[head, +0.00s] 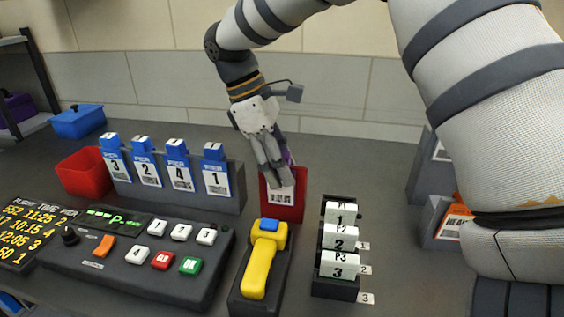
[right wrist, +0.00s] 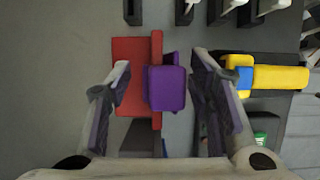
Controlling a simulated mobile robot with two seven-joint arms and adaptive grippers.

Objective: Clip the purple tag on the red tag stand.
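The red tag stand (head: 297,208) stands upright at the middle of the table, behind the yellow handheld device. The purple tag (right wrist: 165,88) is against one side of the red stand (right wrist: 130,80) in the right wrist view. In the head view only a bit of its purple top (head: 289,156) shows behind my fingers, above a white barcode label on the stand's front. My right gripper (head: 272,175) points down over the stand. In the right wrist view its fingers (right wrist: 160,100) are spread on both sides of the tag with gaps. My left gripper is not in view.
A yellow device (head: 260,265) in a dark cradle is close in front. A rack of white numbered tags (head: 339,238) stands at right, and blue-topped tags in a rack (head: 180,165) at left.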

